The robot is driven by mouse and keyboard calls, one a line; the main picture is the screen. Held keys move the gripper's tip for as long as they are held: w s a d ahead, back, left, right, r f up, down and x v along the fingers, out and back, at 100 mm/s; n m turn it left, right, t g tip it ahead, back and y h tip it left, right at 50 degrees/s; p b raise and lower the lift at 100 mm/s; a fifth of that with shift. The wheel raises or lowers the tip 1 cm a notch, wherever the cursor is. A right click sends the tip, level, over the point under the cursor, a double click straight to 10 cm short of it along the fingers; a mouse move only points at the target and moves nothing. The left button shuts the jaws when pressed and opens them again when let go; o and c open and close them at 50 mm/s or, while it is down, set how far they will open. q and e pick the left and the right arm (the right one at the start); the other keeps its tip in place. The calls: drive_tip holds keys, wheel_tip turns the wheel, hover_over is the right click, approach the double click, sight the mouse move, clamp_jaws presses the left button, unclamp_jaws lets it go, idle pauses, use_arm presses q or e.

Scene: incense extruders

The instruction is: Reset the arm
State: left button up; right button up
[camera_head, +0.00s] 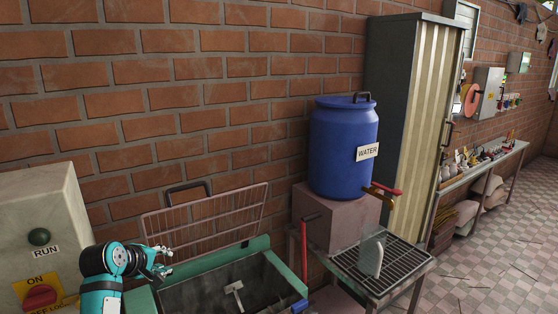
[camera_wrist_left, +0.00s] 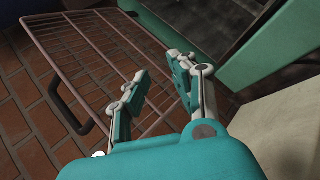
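My left gripper (camera_head: 163,263) is at the lower left of the head view, in front of the brick wall and just left of the green-rimmed machine trough. Its fingers point right. In the left wrist view my left gripper (camera_wrist_left: 160,80) shows its two fingers apart with nothing between them. The wire guard (camera_wrist_left: 110,60) lies behind the fingers in that view. My right gripper is in neither view.
A control box (camera_head: 40,225) with a RUN button and a red knob stands left of my arm. The wire guard (camera_head: 205,222) stands raised behind the trough (camera_head: 215,258). A blue water barrel (camera_head: 340,150) on a block and a grated table (camera_head: 395,262) are right.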

use_arm(q)
drive_tip(key=s+d+f+m+g+y, duration=0.1)
drive_tip(key=s+d+f+m+g, duration=0.2)
drive_tip(key=s+f, duration=0.65)
drive_tip(key=s+d+f+m+g, duration=0.15)
drive_tip(key=s+f+m, duration=0.45)
drive_tip(key=s, duration=0.6)
drive_tip(key=s+d+f+m+g, duration=0.1)
drive_tip(key=s+d+m, duration=0.25)
drive_tip(key=s, duration=0.65)
drive_tip(key=s+d+f+m+g, duration=0.1)
drive_tip(key=s+d+m, duration=0.25)
drive_tip(key=s, duration=0.65)
wheel_tip(320, 180, down, 30)
drive_tip(key=s+g+b, duration=0.1)
drive_tip(key=s+b, duration=0.2)
drive_tip(key=s+a+f+b, duration=0.1)
drive_tip(key=s+f, duration=0.6)
drive_tip(key=f, duration=0.1)
drive_tip(key=s+a+f+g, duration=0.1)
drive_tip(key=s+a+f, duration=0.1)
drive_tip(key=s+f, duration=0.6)
drive_tip(key=shift+s+a+f+m+y+b, duration=0.3)
drive_tip(key=shift+f+m+b, duration=0.1)
drive_tip(key=shift+f, duration=0.05)
